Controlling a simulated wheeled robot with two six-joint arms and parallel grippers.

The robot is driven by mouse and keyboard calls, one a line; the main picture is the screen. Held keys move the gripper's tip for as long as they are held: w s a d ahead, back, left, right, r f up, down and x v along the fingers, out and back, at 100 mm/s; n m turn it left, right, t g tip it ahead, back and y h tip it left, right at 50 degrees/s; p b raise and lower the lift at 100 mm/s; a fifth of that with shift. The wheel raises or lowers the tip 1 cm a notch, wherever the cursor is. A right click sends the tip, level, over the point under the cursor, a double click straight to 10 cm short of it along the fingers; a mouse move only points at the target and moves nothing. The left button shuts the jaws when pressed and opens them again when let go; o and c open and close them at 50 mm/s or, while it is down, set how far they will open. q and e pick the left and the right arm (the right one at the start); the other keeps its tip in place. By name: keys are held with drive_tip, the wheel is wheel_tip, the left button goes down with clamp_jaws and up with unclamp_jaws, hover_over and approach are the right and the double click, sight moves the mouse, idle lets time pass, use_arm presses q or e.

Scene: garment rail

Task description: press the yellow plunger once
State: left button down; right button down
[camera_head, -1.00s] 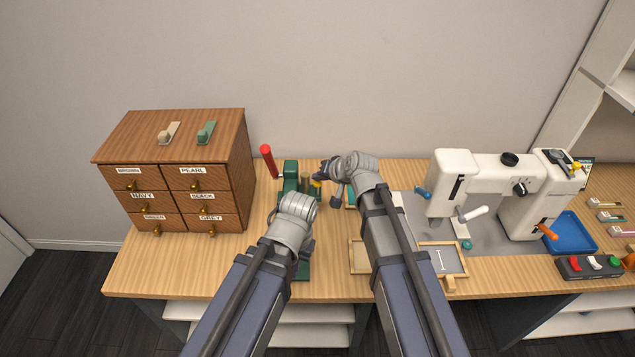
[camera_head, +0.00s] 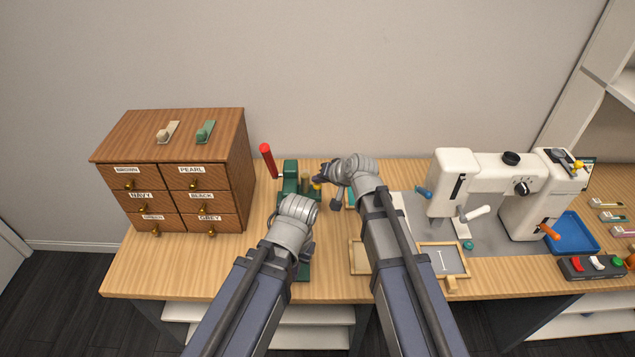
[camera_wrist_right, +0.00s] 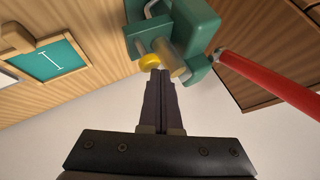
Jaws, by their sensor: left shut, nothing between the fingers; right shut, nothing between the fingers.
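The yellow plunger (camera_wrist_right: 149,62) is a small yellow disc on the side of a green press (camera_wrist_right: 193,30), beside a brass cylinder (camera_wrist_right: 172,65). In the head view the green press (camera_head: 290,170) stands on the table, and the yellow plunger (camera_head: 317,185) shows at its right side. My right gripper (camera_wrist_right: 160,74) is shut and empty, its tips just by the plunger and the cylinder; I cannot tell whether they touch. In the head view my right gripper (camera_head: 320,179) points left at the plunger. My left gripper, its tips hidden under its wrist, is in front of the press.
The press has a red lever (camera_head: 268,160). A wooden drawer cabinet (camera_head: 245,150) stands at left. A white sewing machine (camera_head: 470,170), a blue tray (camera_head: 572,235) and a switch box (camera_head: 590,268) are at right. A framed board (camera_head: 443,262) lies near the front edge.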

sight(319, 187)
drive_tip(key=shift+f, duration=0.2)
drive_tip(key=shift+r, duration=0.1)
drive_tip(key=shift+r+p, duration=1.15)
drive_tip(key=shift+r, duration=0.05)
drive_tip(key=shift+r, duration=0.1)
wheel_tip(319, 187, up, 5)
drive_tip(key=p, duration=0.5)
idle(0.5)
